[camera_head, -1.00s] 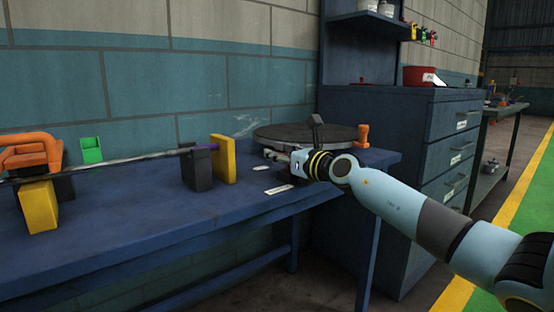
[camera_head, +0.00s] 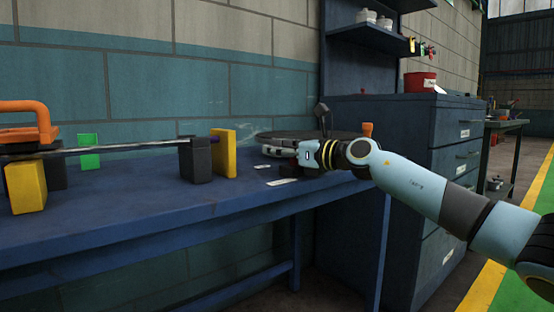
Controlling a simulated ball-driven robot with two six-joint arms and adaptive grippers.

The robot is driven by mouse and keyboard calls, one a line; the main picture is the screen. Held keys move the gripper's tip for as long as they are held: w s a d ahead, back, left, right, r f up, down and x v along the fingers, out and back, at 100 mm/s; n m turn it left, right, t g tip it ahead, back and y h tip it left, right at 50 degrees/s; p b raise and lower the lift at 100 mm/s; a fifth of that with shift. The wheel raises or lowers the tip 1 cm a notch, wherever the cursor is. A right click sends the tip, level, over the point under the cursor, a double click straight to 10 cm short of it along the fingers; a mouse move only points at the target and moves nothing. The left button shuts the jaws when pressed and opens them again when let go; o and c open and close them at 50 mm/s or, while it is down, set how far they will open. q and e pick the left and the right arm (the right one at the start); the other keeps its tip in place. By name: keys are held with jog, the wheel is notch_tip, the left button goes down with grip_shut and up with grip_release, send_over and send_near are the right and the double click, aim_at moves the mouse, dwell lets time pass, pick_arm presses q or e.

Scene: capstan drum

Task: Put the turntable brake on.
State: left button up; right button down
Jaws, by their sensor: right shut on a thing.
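The turntable (camera_head: 288,135) is a dark round disc at the far right end of the blue bench, seen almost edge-on. A short dark upright lever (camera_head: 322,111) with a wider head stands at it, its foot hidden behind my right gripper. An orange knob (camera_head: 367,129) stands at the disc's right side. My right gripper (camera_head: 272,147) points left, low along the turntable's front edge. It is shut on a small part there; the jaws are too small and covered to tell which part. My left gripper is out of view.
On the blue bench (camera_head: 130,222) stand a yellow block (camera_head: 230,152), a dark block (camera_head: 202,162), another yellow block (camera_head: 27,186), a long bar (camera_head: 120,150), an orange-handled thing (camera_head: 35,108) and a green block (camera_head: 90,158). Bare bench lies in front. A drawer cabinet (camera_head: 400,118) stands right.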

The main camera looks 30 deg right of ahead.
dwell(0.3)
jog(key=c, duration=1.2)
grip_release()
jog(key=shift+o, duration=0.2)
notch_tip(320, 180, up, 10)
jog(key=shift+f, duration=0.1)
